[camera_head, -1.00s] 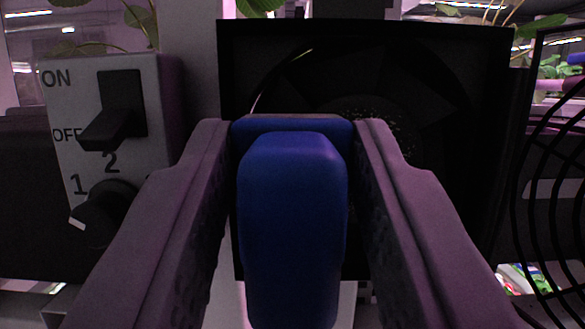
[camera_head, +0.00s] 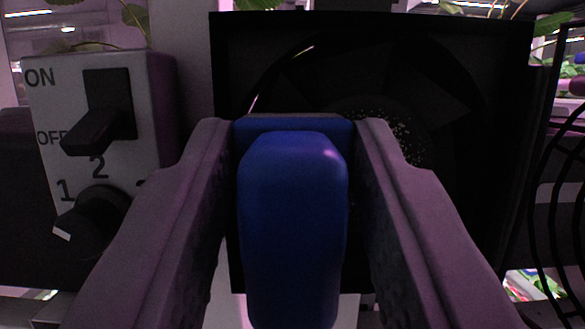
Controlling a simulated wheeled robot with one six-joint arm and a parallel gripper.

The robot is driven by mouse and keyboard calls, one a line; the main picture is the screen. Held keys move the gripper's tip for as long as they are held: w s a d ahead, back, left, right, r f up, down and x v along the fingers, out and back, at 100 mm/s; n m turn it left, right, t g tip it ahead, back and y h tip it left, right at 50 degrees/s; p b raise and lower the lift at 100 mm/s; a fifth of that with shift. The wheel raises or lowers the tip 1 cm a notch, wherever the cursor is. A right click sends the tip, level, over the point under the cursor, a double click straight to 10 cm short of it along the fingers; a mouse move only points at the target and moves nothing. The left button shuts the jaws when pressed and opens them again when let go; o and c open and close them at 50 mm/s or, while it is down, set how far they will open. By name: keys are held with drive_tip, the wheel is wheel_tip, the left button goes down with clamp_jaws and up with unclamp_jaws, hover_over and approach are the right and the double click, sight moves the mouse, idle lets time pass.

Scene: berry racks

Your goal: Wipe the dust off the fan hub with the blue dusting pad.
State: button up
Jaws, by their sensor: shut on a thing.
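My gripper (camera_head: 295,140) is shut on the blue dusting pad (camera_head: 293,225), which stands upright between the two fingers in the middle of the view. The black fan (camera_head: 375,35) is behind the pad, in a square frame. Its hub (camera_head: 405,130) shows speckled pale dust just right of the pad's top. The pad and the right finger hide the hub's left and lower parts. I cannot tell how wide the gap between pad and hub is, and no contact shows.
A grey control box (camera_head: 155,90) with an ON/OFF lever (camera_head: 95,130) and a numbered dial (camera_head: 90,225) stands at left. A round black wire guard (camera_head: 560,190) stands at the right edge. Green leaves (camera_head: 135,15) hang at the top.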

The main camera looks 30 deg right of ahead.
sight(432, 122)
drive_tip(key=shift+w+d, duration=0.25)
drive_tip(key=shift+w, duration=0.15)
drive_tip(key=shift+s+d, duration=0.5)
drive_tip(key=shift+d, duration=0.35)
drive_tip(key=shift+s+d, duration=0.55)
drive_tip(key=shift+d, duration=0.35)
drive_tip(key=shift+s+d, duration=0.5)
drive_tip(key=shift+d, duration=0.35)
drive_tip(key=shift+a, duration=0.1)
drive_tip(key=shift+w+a, duration=0.5)
drive_tip(key=shift+a, duration=0.35)
drive_tip(key=shift+w+a, duration=0.55)
drive_tip(key=shift+a, duration=0.25)
drive_tip(key=shift+w+a, duration=0.5)
drive_tip(key=shift+a, duration=0.35)
